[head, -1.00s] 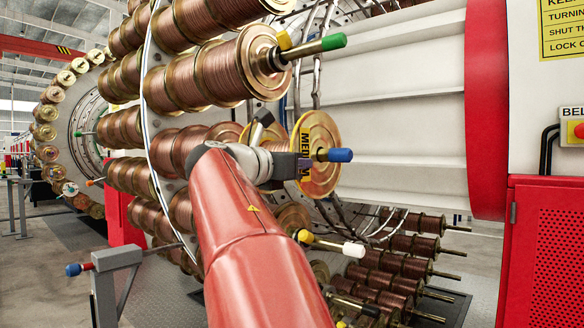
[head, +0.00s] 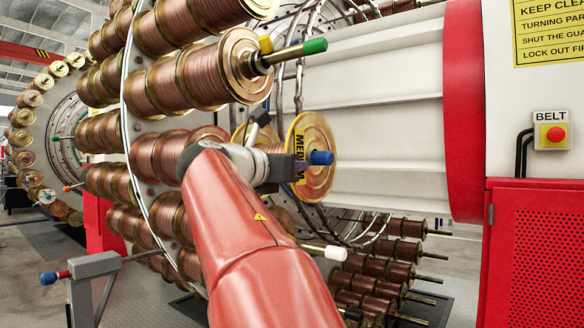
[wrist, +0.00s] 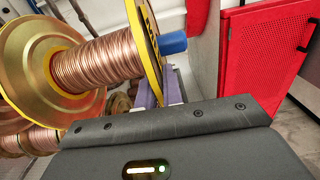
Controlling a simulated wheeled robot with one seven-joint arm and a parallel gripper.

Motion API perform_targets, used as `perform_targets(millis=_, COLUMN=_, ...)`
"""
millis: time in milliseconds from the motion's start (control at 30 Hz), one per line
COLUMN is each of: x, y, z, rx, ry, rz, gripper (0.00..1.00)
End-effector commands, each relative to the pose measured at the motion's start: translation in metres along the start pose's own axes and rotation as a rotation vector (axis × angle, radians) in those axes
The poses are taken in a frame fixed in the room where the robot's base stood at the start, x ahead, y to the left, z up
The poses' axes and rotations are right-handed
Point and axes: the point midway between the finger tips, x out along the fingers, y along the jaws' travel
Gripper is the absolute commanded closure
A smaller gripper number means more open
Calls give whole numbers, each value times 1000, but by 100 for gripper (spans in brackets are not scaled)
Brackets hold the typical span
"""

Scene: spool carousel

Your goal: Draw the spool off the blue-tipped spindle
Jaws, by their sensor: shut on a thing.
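The copper-wound spool (head: 271,148) has gold flanges and a yellow label on its outer flange (head: 318,182). It is still around the spindle, whose blue tip (head: 321,157) sticks out just past that flange. My gripper (head: 299,170) is shut on the outer flange from the near left side. In the wrist view the spool (wrist: 98,68) lies across the upper left, with the blue tip (wrist: 173,43) right of the flange. The purple fingers (wrist: 160,92) are at the flange's lower edge. The spindle's shaft inside the spool is hidden.
A green-tipped spindle (head: 315,46) juts out above, and a white-tipped one (head: 335,253) below, near my arm. Several copper spools (head: 192,82) fill the carousel on the left. A red cabinet (head: 533,250) stands at right.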

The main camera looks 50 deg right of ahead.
Motion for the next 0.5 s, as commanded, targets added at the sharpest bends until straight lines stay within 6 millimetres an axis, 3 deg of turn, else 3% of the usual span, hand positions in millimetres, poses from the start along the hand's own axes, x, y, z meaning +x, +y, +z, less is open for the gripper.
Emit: perform_targets(millis=500, x=0, y=-26, z=4, rx=18, ry=-6, rz=-1, gripper=100)
